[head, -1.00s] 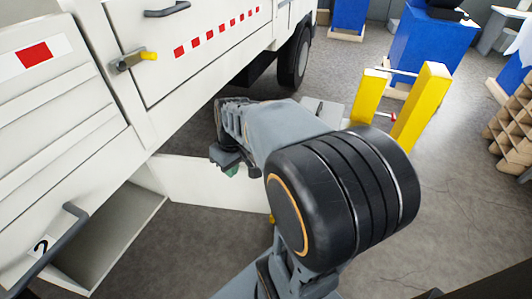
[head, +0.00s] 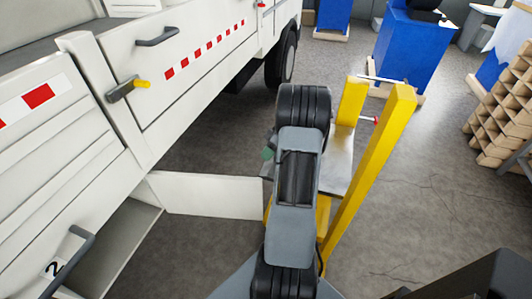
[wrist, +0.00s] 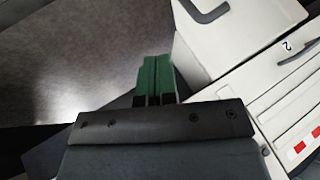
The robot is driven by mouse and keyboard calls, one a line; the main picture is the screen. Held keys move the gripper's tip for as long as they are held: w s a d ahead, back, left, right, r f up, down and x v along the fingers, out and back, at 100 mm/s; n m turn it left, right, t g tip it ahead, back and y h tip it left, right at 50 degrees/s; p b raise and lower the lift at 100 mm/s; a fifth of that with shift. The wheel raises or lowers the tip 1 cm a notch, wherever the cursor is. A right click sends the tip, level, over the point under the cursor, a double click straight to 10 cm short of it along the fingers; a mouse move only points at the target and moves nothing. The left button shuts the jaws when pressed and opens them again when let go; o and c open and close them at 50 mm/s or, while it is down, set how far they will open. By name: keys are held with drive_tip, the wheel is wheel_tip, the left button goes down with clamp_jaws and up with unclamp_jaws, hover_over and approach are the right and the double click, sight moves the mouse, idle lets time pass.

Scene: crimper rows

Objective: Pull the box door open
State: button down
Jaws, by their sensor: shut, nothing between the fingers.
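The white box door (head: 208,195) stands swung out from the low side of the white vehicle, in the head view. The open box (head: 125,245) shows its inside to the left of the door. My gripper (head: 268,153) is beside the door's free end in that view, its green fingers partly hidden by my arm. In the wrist view my gripper (wrist: 155,75) is shut and empty, its green fingers together. A white panel with a grey handle (wrist: 205,10) shows past the fingertips there; I cannot tell if it is the same door.
A yellow-framed stand (head: 372,165) is close to the right of my arm. A panel marked 2 with a grey handle (head: 70,260) is at lower left.

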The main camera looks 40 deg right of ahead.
drive_tip(key=a+f+p, duration=0.1)
drive_tip(key=a+f, duration=0.3)
drive_tip(key=a, duration=0.3)
drive_tip(key=shift+s+a+f, duration=0.25)
drive_tip(key=shift+s+a, duration=0.05)
drive_tip(key=shift+a, duration=0.05)
